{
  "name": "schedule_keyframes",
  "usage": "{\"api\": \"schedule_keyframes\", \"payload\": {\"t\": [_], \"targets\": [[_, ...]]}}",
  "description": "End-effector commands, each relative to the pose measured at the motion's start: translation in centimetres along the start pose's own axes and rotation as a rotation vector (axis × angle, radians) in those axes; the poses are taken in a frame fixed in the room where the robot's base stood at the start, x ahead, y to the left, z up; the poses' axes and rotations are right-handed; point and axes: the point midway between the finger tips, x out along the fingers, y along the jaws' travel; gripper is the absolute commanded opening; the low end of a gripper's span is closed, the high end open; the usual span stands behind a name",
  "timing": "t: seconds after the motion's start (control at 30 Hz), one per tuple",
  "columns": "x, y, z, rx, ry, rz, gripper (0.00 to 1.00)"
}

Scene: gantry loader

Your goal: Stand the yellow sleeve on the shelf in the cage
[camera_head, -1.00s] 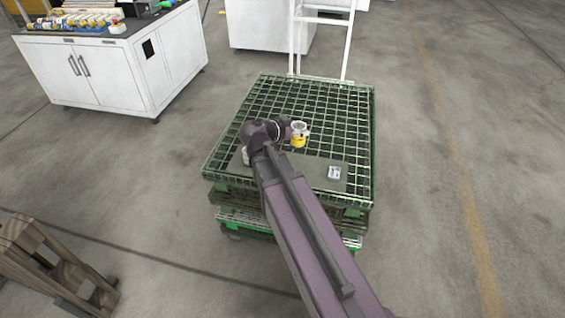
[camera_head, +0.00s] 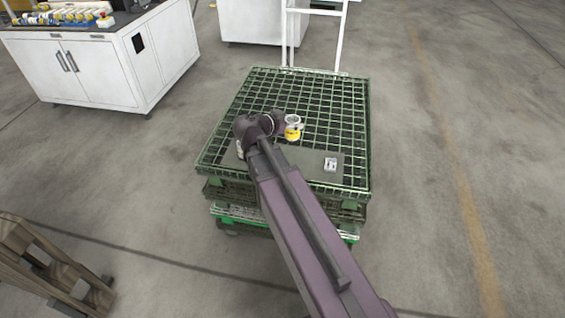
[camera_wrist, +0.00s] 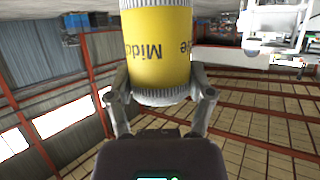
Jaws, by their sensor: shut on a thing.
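The yellow sleeve (camera_head: 292,134) shows in the head view over the green mesh cage (camera_head: 369,130), at the end of my arm. In the wrist view the sleeve (camera_wrist: 158,45) has a yellow band with dark lettering and a pale ribbed rim. My gripper (camera_wrist: 160,95) is shut on it, one finger on each side. A grey plate (camera_head: 305,158), perhaps the shelf, lies across the front part of the cage, partly behind my arm. The sleeve appears just beyond this plate in the picture; its height above it cannot be told.
A small pale block (camera_head: 330,163) sits on the plate's right part. Another pale thing (camera_head: 240,149) is partly hidden left of my arm. A white cabinet (camera_head: 95,70) with items on top stands left, a wooden stand (camera_head: 45,270) lower left. Floor to the right is clear.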

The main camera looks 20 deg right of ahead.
Motion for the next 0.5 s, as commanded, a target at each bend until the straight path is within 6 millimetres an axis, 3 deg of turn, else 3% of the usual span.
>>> {"api": "schedule_keyframes", "payload": {"t": [0.03,0.5], "targets": [[0.6,0.0,1.2,0.0,0.001,0.002,0.07],[4.0,0.1,8.0,0.007,0.002,0.018,0.07]]}}
